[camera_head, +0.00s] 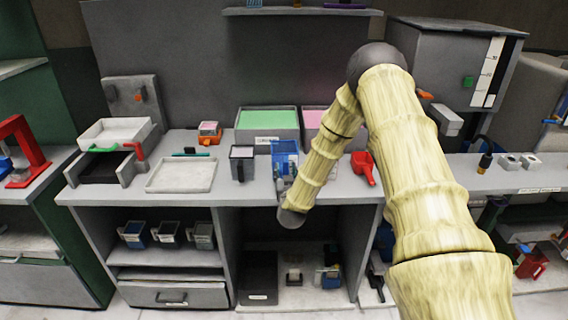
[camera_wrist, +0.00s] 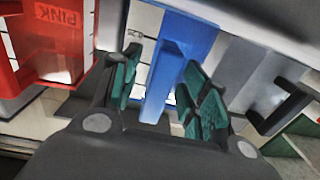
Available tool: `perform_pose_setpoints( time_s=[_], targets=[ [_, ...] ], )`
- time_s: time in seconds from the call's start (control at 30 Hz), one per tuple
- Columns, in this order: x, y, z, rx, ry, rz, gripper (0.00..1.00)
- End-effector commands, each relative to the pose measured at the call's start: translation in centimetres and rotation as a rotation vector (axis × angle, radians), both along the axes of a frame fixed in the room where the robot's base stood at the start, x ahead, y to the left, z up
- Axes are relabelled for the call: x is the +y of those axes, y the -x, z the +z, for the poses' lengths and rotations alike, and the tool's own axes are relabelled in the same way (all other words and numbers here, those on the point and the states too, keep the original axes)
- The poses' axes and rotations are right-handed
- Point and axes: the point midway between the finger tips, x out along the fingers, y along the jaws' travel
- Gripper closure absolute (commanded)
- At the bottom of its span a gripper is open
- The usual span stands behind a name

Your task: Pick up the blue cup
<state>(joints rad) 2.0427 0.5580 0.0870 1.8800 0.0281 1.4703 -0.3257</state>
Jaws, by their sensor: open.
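The blue cup (camera_head: 290,149) stands on the grey counter, between a grey cup and a red one. In the wrist view the blue cup (camera_wrist: 188,32) has its upright handle (camera_wrist: 158,85) towards me. My gripper (camera_wrist: 161,72) is open, its green-padded fingers on either side of the handle. I cannot tell whether either finger touches it. In the head view my gripper (camera_head: 281,183) is in front of the cup at the counter's front edge, and the arm partly hides this area.
The grey cup (camera_head: 242,162) with a dark handle is left of the blue cup, and the red cup (camera_head: 362,166) is to the right. Green and pink-filled bins (camera_head: 268,137) stand behind. A white tray (camera_head: 181,175) lies to the left. More cups (camera_head: 167,234) sit on the shelf below.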

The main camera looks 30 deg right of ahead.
Motion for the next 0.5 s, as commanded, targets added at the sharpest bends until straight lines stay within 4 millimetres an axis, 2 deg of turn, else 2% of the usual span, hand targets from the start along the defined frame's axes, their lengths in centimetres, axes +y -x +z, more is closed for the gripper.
perform_pose_setpoints(
  time_s=[0.07,0.3,0.33,0.5],
  targets=[
    [0.0,0.01,-0.01,0.0,0.0,0.0,0.55],
    [0.01,0.02,0.0,0.0,0.0,0.0,0.97],
    [0.02,0.01,0.0,0.0,0.0,0.0,1.0],
    [0.03,0.01,0.03,-0.001,0.0,0.0,1.0]
  ],
)
